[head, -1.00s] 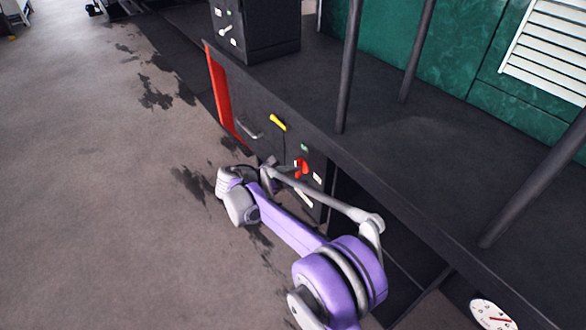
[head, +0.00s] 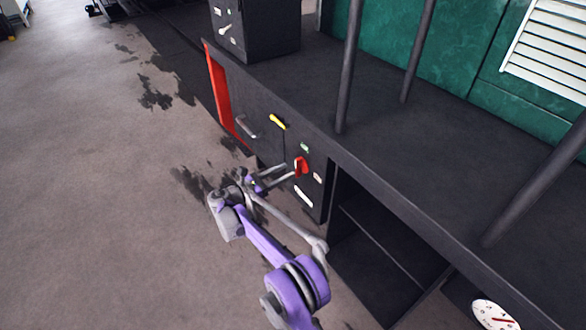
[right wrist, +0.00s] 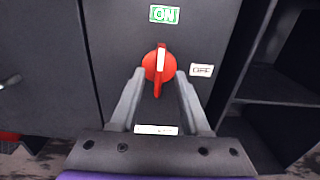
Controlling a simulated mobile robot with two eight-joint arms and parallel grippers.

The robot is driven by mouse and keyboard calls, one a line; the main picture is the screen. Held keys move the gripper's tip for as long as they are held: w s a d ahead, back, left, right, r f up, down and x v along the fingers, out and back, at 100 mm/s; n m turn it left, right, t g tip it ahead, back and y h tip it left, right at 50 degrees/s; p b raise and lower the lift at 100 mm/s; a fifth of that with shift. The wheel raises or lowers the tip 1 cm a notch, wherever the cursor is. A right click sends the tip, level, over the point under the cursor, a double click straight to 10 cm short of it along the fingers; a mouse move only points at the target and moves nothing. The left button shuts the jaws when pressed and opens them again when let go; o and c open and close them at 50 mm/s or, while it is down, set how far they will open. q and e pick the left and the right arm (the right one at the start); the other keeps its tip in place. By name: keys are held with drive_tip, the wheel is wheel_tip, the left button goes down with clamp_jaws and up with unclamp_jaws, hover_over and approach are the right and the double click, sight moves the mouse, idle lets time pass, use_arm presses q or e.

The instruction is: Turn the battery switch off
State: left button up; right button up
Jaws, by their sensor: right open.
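The battery switch (head: 301,166) is a red rotary knob on the dark side panel of the tram. In the right wrist view the red knob (right wrist: 158,66) has a white stripe standing upright, in line with the green ON label (right wrist: 164,14) above it. A white OFF label (right wrist: 202,70) sits to its right. My right gripper (right wrist: 158,78) is open, with one finger on each side of the knob's lower part; contact cannot be told. In the head view my right gripper (head: 291,174) reaches the panel from the lower left. My left gripper is not in view.
An open shelf compartment (head: 375,250) lies to the right. A dark box (head: 262,30) stands on the ledge above. The floor at left is clear.

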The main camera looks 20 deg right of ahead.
sight(296, 166)
drive_tip(key=shift+x, duration=2.05)
clamp_jaws()
